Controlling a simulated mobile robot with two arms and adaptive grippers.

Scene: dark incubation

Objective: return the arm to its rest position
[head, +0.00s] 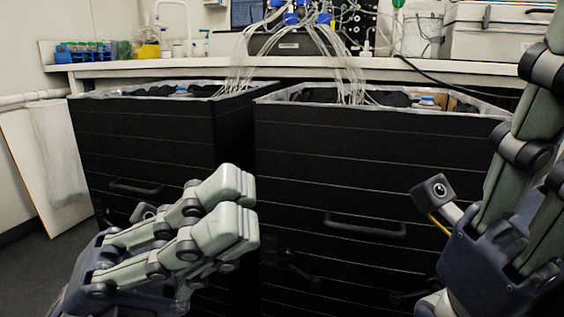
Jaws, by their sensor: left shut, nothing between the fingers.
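My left gripper (238,208) is in the lower left of the head view, in front of the black bins. Its two pale grey-green fingers are shut, with nothing between them, and point right. My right gripper (520,165) stands upright at the right edge, close to the camera. Its fingertips are cut off by the frame, so its opening cannot be told.
Two large black bins, a left one (160,145) and a right one (330,180), stand below a white bench (400,72). Clear tubes (335,60) run into both open tops. A blue rack (80,50) and a white box (495,30) sit on the bench.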

